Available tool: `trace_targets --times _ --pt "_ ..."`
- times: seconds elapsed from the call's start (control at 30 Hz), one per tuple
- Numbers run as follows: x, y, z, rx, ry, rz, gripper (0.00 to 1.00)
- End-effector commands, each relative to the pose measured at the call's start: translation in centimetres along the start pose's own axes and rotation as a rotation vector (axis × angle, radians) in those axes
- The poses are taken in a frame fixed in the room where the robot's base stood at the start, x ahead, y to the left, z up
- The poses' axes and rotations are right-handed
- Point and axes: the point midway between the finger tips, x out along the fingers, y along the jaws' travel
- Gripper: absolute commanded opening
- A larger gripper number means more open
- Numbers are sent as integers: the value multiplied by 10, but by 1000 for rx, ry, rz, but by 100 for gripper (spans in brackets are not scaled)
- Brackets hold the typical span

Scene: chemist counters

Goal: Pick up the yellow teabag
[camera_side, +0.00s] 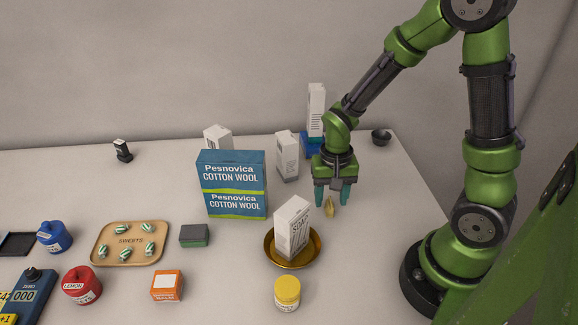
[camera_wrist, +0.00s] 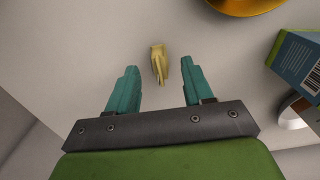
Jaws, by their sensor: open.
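The yellow teabag (camera_side: 330,207) is a small yellow-tan piece on the white counter, behind and right of the brass dish. My gripper (camera_side: 332,194) is above the counter right by it, pointing down, with its two teal fingers apart and empty. In the wrist view the teabag (camera_wrist: 158,63) lies just beyond the fingertips, roughly between their lines and nearer the right finger. My gripper (camera_wrist: 159,75) is open there. I cannot tell exactly how high the fingertips are above the counter.
A brass dish (camera_side: 318,253) with a white soap box (camera_side: 292,226) stands in front of the teabag. A blue cotton wool box (camera_side: 232,184) and a white box (camera_side: 287,156) stand to the left. A dark bowl (camera_side: 381,137) is behind. The counter to the right is clear.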

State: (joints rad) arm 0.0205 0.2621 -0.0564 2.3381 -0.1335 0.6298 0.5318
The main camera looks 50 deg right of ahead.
Motion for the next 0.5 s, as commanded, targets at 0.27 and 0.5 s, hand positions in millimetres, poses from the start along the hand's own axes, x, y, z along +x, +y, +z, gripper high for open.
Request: trace_targets --times 0.27,0.5 --pt "3 0 0 0 1 -1 50" --pt "2 0 0 0 1 -1 13"
